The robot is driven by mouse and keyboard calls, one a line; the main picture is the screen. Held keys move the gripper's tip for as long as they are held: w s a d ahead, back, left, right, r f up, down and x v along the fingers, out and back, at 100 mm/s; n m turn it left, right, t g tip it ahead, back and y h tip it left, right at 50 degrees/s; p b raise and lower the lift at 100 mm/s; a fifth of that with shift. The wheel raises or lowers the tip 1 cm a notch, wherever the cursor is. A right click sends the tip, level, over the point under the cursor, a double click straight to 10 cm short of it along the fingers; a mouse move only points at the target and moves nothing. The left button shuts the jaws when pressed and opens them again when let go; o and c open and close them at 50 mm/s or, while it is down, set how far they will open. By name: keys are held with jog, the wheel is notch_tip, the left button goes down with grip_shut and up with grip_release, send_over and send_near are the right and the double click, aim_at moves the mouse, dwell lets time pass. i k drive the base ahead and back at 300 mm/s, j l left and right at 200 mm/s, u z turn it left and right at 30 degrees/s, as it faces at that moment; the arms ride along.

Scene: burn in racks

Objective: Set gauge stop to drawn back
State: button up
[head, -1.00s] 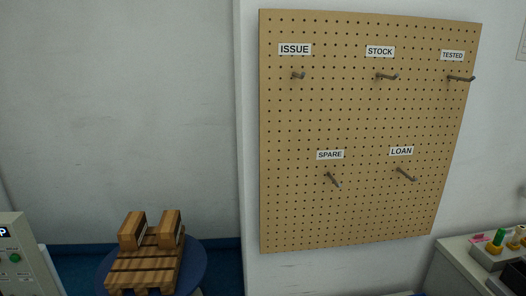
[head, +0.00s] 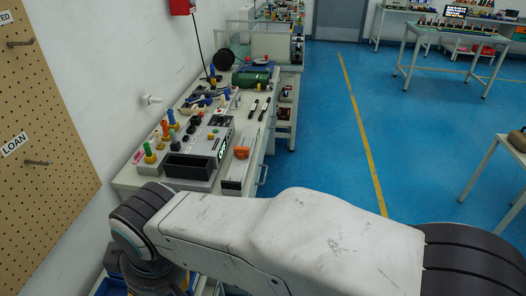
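I cannot pick out a gauge stop for sure in the head view. An orange block (head: 241,153) lies at the front edge of the bench, beside a grey device (head: 203,153) with a lit display and a dark open bin at its front. Whether the block is a stop is too small to tell. My white arm crosses the lower part of the view, in front of the bench. My gripper is not in view, so its state does not show.
The bench (head: 132,178) runs along the left wall and holds coloured-handled tools and a green cylinder (head: 250,79). A pegboard (head: 45,160) hangs at the left. Blue floor (head: 325,130) with a yellow line (head: 362,135) is open to the right. Tables stand further right.

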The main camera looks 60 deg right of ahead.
aim_at(242, 152)
jog(key=z, duration=1.8)
